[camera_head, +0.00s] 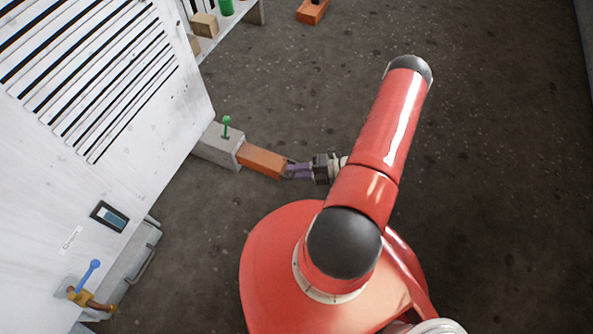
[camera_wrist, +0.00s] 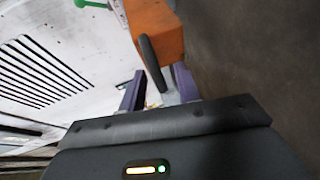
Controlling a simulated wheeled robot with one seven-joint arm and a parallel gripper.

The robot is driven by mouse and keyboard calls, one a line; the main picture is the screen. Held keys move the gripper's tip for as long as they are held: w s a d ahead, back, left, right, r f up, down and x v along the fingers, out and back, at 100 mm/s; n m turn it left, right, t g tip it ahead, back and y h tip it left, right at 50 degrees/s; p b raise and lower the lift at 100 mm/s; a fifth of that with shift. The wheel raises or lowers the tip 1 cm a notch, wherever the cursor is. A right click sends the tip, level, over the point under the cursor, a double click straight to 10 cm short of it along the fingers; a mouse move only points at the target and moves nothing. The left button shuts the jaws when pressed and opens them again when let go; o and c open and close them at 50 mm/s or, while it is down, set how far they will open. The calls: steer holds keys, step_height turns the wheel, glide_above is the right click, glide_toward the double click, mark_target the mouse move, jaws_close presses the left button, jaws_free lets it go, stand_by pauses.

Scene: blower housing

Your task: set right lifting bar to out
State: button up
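The right lifting bar (camera_head: 262,161) is an orange block that sticks out of a grey sleeve (camera_head: 219,148) at the corner of the white housing. A green pin (camera_head: 226,127) stands on top of the sleeve. In the wrist view the orange bar (camera_wrist: 157,28) carries a dark handle (camera_wrist: 152,63) on its end. My gripper (camera_head: 292,170) is at the bar's outer end. In the wrist view its purple fingers (camera_wrist: 158,88) are spread apart, with the handle between them and gaps visible. Contact with the handle cannot be made out.
The white louvred housing (camera_head: 150,140) fills the left side. A blue-handled valve (camera_head: 93,272) and a grey ledge with a handle (camera_head: 140,262) are at its lower left. A shelf (camera_head: 235,20) with boxes stands at the top. The floor on the right is clear.

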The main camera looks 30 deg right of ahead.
steer(key=v, duration=0.7)
steer(key=shift+s+d, duration=0.2)
steer(key=shift+d, duration=0.1)
steer(key=shift+r, duration=0.2)
steer(key=w+a+r+n+g+h+p, duration=0.2)
steer(key=r+n+g, duration=0.1)
steer(key=r+n, duration=0.55)
steer(key=w+a+r+n+g+h+p, duration=0.1)
steer(key=a+r+n+g+p, duration=0.15)
steer(key=r+n, duration=0.65)
steer(key=w+a+r+n+g+h+p, duration=0.15)
steer(key=r+n+g, duration=0.25)
steer(key=r, duration=0.9)
steer(key=s+a+r+n+t+h+p, duration=0.2)
steer(key=s+a+r+n+h, duration=0.1)
steer(key=r+n, duration=0.4)
steer(key=s+a+r+n+t+h+p, duration=0.2)
steer(key=s+a+r+n+h, duration=0.1)
steer(key=r+n, duration=0.4)
steer(key=s+a+r+n+t+h+p, duration=0.1)
steer(key=s+a+r+n+t+h, duration=0.2)
steer(key=r+n, duration=0.4)
step_height(320, 180, up, 5)
steer(key=shift+s+a+r+p, duration=0.1)
steer(key=shift+s+a+p, duration=0.3)
steer(key=shift+s+a, duration=0.15)
steer(key=shift+n, duration=0.25)
steer(key=shift+c, duration=0.4)
